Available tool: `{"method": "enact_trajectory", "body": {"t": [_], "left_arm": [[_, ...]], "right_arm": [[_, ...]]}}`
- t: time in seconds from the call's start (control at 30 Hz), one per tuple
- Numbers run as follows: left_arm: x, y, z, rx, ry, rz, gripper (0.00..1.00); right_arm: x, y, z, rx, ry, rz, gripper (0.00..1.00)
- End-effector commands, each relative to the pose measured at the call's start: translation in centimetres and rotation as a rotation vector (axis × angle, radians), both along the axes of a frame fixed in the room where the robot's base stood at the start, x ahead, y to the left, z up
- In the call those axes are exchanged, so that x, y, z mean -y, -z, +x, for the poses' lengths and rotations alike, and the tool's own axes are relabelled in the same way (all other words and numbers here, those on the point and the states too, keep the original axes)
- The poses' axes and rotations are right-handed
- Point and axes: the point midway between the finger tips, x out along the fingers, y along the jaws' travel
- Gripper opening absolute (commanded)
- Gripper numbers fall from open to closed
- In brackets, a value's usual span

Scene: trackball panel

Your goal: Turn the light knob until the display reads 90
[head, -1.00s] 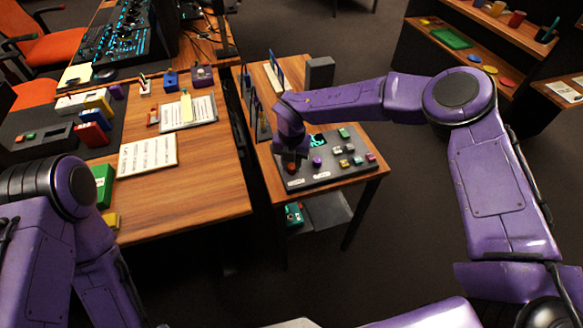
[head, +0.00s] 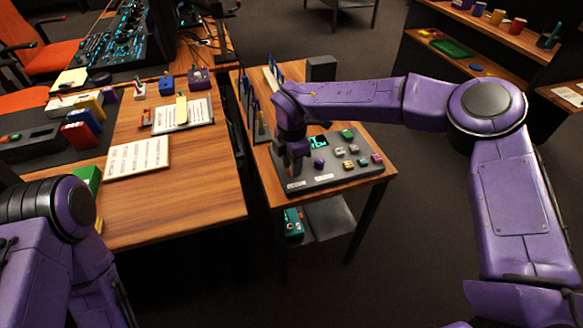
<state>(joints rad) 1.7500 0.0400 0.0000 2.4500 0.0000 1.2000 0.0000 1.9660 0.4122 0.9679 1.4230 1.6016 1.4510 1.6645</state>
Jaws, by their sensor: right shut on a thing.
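The dark grey control panel (head: 335,178) lies on a small wooden table. Its display (head: 318,142) shows green characters, partly covered by my right wrist and too small to read. My right gripper (head: 294,168) points down at the panel's left part, left of a purple knob (head: 319,163), and is shut. What it grips, apparently the light knob, is hidden by the fingers. White labels (head: 296,185) along the panel's front edge are too small to read. My left arm shows at the lower left, but its gripper is out of view.
Several small coloured controls (head: 352,164) sit on the panel's right half. A dark grey box (head: 321,68) and upright blue-edged pieces (head: 253,112) stand behind and left of it. A larger wooden desk (head: 190,195) is at the left, across a narrow gap. Shelves (head: 490,75) stand at the right.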

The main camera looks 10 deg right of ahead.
Motion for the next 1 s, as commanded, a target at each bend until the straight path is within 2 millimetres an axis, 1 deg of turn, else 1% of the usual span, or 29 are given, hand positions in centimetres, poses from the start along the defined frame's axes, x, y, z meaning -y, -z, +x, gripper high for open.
{"method": "enact_trajectory", "body": {"t": [0.03,0.2,0.7,0.73,0.77,0.8,1.0], "left_arm": [[0.0,0.38,-0.01,0.0,0.0,0.0,0.65],[0.0,0.72,0.0,0.0,0.0,0.0,0.65],[0.0,0.78,-0.01,0.0,0.0,0.0,0.65],[0.0,0.78,-0.01,0.0,0.0,0.0,0.65],[0.0,0.78,-0.01,0.0,0.0,0.0,0.65],[0.0,0.78,-0.01,0.0,0.0,0.0,0.65],[0.01,0.8,0.0,0.0,0.0,0.0,0.65]], "right_arm": [[0.04,-0.02,0.17,0.006,0.019,0.001,0.0],[0.04,-0.13,0.17,0.006,0.061,0.001,0.0],[0.05,-0.25,0.17,0.006,0.08,0.001,0.0],[0.05,-0.25,0.17,0.006,0.08,0.001,0.32],[0.05,-0.25,0.17,0.006,0.08,0.001,0.42],[0.04,-0.24,0.16,0.006,0.08,0.001,0.55],[0.02,-0.12,0.08,0.003,0.079,0.0,0.55]]}}
